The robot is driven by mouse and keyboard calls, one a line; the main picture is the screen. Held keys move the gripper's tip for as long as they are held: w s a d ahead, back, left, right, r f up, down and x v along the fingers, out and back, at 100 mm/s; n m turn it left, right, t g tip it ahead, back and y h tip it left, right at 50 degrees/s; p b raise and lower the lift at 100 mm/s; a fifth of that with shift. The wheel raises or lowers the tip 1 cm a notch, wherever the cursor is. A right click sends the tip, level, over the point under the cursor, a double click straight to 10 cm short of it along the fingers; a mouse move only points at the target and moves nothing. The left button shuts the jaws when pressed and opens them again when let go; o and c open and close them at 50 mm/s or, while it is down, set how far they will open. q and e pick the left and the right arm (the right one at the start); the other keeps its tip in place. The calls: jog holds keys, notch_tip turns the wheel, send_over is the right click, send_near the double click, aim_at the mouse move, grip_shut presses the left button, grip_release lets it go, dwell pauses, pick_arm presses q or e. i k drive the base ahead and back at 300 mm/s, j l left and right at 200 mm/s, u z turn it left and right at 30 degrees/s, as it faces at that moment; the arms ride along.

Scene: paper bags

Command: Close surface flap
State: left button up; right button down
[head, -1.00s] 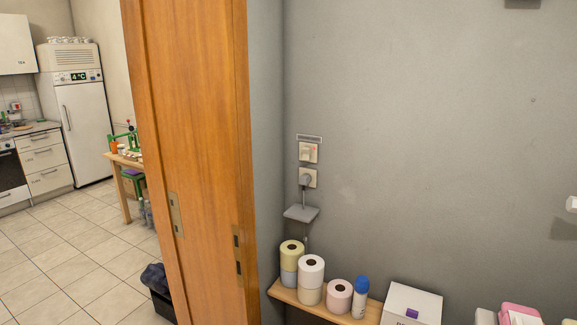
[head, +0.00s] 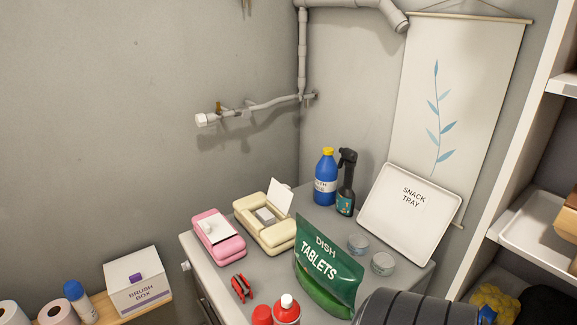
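A cream pack (head: 257,228) lies on the grey cabinet top. Its white flap (head: 281,197) stands raised at the back right, and a grey block-like part shows beside it. A pink pack (head: 222,245) lies just left of it, with a white flap (head: 211,225) low over its top; I cannot tell whether that flap is fully down. No "surface" label is readable on either pack. Neither of my grippers is in view.
A green dish tablets bag (head: 322,270) stands in front. A blue bottle (head: 325,178), black spray bottle (head: 346,185) and snack tray (head: 408,250) stand behind. A red clip-like item (head: 241,289) and red bottles (head: 286,308) are near the front. A brush box (head: 139,290) is left.

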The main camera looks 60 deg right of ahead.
aim_at(280, 196)
jog(key=z, duration=1.65)
